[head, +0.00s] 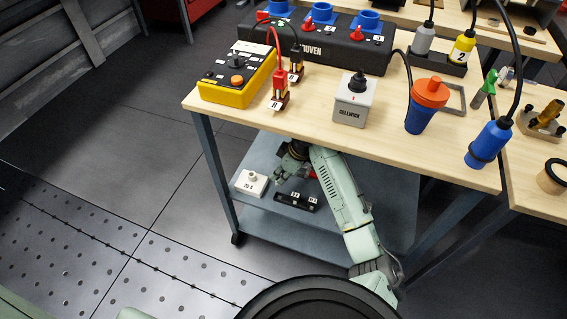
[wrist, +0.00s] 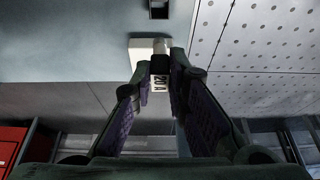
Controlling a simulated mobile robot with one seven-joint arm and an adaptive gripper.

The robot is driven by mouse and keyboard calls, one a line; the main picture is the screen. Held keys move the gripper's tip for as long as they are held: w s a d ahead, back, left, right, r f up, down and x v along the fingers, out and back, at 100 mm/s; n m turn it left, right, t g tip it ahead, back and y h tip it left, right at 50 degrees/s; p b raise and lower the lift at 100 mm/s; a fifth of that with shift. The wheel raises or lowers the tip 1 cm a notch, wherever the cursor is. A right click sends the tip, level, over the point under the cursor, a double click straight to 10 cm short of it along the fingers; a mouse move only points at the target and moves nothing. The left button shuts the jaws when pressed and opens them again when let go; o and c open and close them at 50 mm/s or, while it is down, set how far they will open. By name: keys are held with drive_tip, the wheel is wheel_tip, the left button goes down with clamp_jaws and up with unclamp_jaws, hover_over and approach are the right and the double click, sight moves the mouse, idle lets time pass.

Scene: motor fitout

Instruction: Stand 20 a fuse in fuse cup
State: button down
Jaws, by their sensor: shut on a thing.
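In the head view, the fuse cup (head: 252,176) is a small grey round part on a white block marked "20 A" (head: 246,187), on the shelf under the bench. My gripper (head: 281,175) is beneath the benchtop, just right of the block and above the shelf. In the wrist view, my gripper (wrist: 160,68) is shut on the 20 A fuse (wrist: 160,83), whose pale label reads "20 A" sideways. The white block (wrist: 138,46) shows past the fingertips. The fuse is hard to make out in the head view, and its contact with the cup cannot be told.
A black two-place strip (head: 296,202) lies on the shelf (head: 270,222) near the block. The benchtop (head: 310,120) overhangs my arm; a table leg (head: 215,165) stands left. A yellow meter (head: 236,82), grey box (head: 354,103) and orange-blue plug (head: 425,108) are on top.

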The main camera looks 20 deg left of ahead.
idle(0.4)
drive_tip(key=shift+f+b, duration=2.3)
drive_tip(key=shift+f, duration=0.55)
drive_tip(key=shift+d, duration=0.15)
drive_tip(key=shift+f+b, duration=0.7)
drive_tip(key=shift+f, duration=0.7)
drive_tip(key=c, duration=1.5)
unclamp_jaws()
drive_tip(key=shift+r, duration=0.1)
